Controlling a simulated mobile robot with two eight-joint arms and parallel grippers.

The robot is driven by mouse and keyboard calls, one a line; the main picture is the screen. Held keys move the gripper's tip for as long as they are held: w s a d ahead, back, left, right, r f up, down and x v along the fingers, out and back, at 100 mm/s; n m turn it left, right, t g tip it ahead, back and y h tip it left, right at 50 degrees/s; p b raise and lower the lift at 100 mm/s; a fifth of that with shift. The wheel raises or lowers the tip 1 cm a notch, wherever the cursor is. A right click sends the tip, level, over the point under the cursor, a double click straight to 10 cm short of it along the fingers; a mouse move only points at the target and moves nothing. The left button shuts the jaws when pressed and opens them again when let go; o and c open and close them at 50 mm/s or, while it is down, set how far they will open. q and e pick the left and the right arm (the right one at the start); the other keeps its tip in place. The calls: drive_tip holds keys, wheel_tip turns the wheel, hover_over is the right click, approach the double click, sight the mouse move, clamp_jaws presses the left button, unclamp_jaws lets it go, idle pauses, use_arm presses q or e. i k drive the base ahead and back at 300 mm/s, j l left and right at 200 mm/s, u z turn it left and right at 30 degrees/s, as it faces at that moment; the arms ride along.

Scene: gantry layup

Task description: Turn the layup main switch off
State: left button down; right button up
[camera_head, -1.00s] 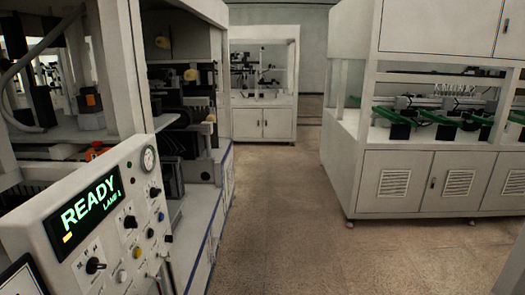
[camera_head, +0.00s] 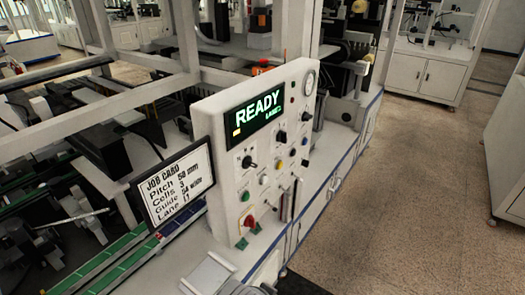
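A white control panel (camera_head: 222,130) stands upright near the middle of the head view. Its screen (camera_head: 257,116) is lit and reads READY in green. A red rotary knob (camera_head: 247,222) sits low on the panel's left side; it looks like the main switch, but its label and exact position are too small to read. Black selector knobs (camera_head: 248,162) and small coloured buttons sit above it.
A job card display (camera_head: 175,182) stands left of the panel. Green conveyor strips (camera_head: 110,262) and black machinery lie at the lower left. A white frame beam (camera_head: 60,70) crosses behind. Open floor (camera_head: 400,200) lies to the right.

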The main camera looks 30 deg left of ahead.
sight(250, 221)
drive_tip(key=u, duration=1.3)
drive_tip(key=k+j+z, duration=0.15)
